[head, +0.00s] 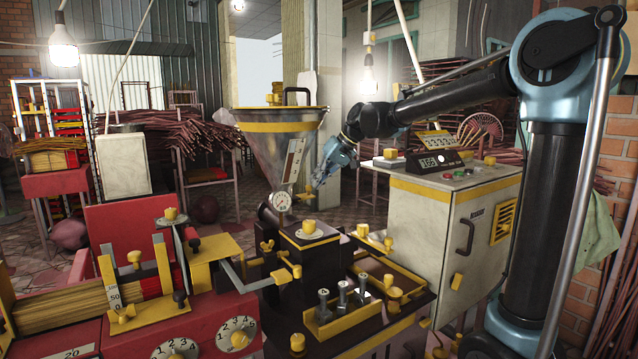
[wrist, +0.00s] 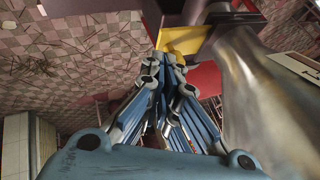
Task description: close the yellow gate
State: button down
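The yellow gate appears to be the small yellow plate (wrist: 185,40) just beyond my fingertips in the wrist view, close to the metal hopper. In the head view a small yellow piece (head: 308,192) shows at the hopper's lower right. My gripper (head: 318,180) is beside the hopper's lower cone, pointing down and left. In the wrist view the fingers of my gripper (wrist: 168,60) come together at their tips, against or just short of the yellow plate. I cannot tell whether they touch it. The fingers hide part of the plate.
The steel hopper (head: 275,148) with a yellow rim stands close to the left of my gripper. A cream cabinet (head: 420,215) with a control panel is to the right. A red press machine (head: 215,312) and a yellow tray of small weights (head: 335,322) are in front, lower down.

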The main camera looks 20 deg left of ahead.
jog(key=v, duration=0.9)
jog(key=s+d+f+h, duration=0.1)
jog(key=s+d+f, duration=0.2)
jog(key=d, duration=0.3)
jog(key=s+d+f+h, duration=0.1)
jog(key=s+d+f, duration=0.2)
jog(key=d, duration=0.3)
jog(key=s+d+f+m+h, duration=0.1)
jog(key=s+d+f+m, duration=0.1)
jog(key=s+d+f, duration=0.4)
jog(key=s+d+f+m+t+h, duration=0.1)
jog(key=s+d+f+m+h, duration=0.1)
jog(key=s+d+f, duration=0.4)
jog(key=s+d+f+m+h, duration=0.2)
jog(key=s+d+f+m, duration=0.2)
jog(key=d+f, duration=1)
jog(key=s+d, duration=0.3)
jog(key=d, duration=0.2)
jog(key=shift+t, duration=0.3)
jog(key=shift+d, duration=0.15)
jog(key=shift+w+f, duration=0.2)
jog(key=shift+w, duration=0.25)
